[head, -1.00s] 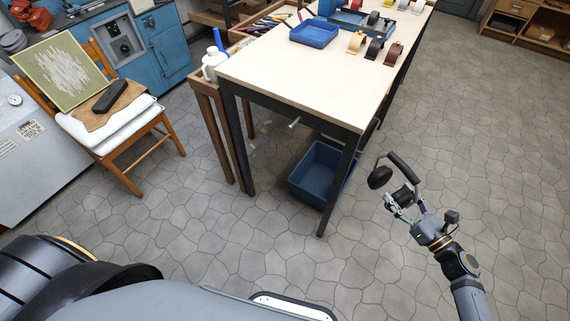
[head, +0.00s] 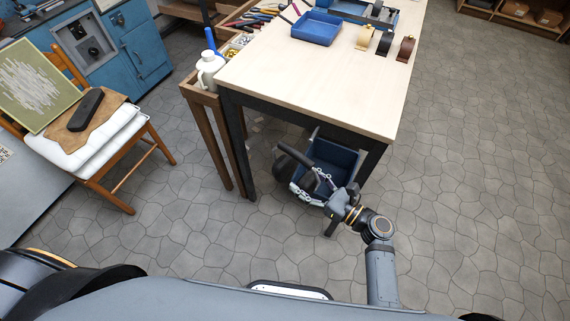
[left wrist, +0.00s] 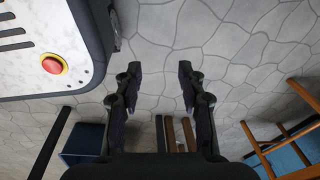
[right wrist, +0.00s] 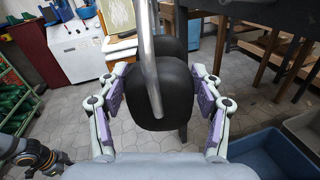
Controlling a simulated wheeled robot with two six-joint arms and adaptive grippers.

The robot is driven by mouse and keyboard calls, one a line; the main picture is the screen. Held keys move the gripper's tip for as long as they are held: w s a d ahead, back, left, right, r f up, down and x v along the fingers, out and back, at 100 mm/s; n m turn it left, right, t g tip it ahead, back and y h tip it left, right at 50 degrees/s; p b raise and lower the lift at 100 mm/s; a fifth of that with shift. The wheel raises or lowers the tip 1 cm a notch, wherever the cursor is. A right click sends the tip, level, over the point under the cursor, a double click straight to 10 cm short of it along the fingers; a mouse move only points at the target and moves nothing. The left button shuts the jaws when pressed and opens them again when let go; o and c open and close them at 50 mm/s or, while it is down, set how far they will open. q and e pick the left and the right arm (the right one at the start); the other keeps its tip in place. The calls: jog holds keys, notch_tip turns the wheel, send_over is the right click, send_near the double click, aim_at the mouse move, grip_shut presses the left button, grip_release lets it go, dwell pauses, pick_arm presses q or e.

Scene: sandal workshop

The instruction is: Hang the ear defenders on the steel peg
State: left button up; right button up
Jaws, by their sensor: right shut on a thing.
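The black ear defenders (head: 297,156) are held in my right gripper (head: 312,188), below the near end of the workbench. In the right wrist view a dark rounded ear cup (right wrist: 172,92) sits between the two fingers. A grey metal bar (right wrist: 148,60) crosses in front of the cup; I cannot tell whether it belongs to the ear defenders. I cannot make out the steel peg now; the ear defenders cover the area under the bench edge where a small pale peg showed earlier. My left gripper (left wrist: 160,70) is open and empty above the floor in the left wrist view.
A white bottle (head: 209,70) stands on a wooden rack left of the bench. A chair (head: 160,140) is further left. Floor to the right is clear.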

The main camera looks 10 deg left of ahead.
jog(key=shift+a, duration=0.15)
jog(key=shift+d+r, duration=0.15)
jog(key=shift+d, duration=0.45)
jog(key=shift+w+b, duration=0.25)
jog(key=shift+b, duration=0.15)
jog(key=shift+w, duration=0.35)
jog(key=shift+w+f+b, duration=0.2)
jog(key=shift+w+b, duration=0.1)
jog(key=shift+b, duration=0.1)
jog(key=shift+w+d, duration=0.2)
pick_arm(q)
notch_tip(320, 180, down, 7)
jog(key=s+d+b, duration=0.1)
jog(key=b, duration=0.4)
jog(key=shift+s+d, duration=0.15)
jog(key=shift+d, duration=0.15)
pick_arm(e)
jog(key=w+d+f, duration=0.1)
jog(key=w+d, duration=0.1)
jog(key=w, duration=0.5)
jog(key=shift+w+d, duration=0.25)
jog(key=shift+w, duration=0.1)
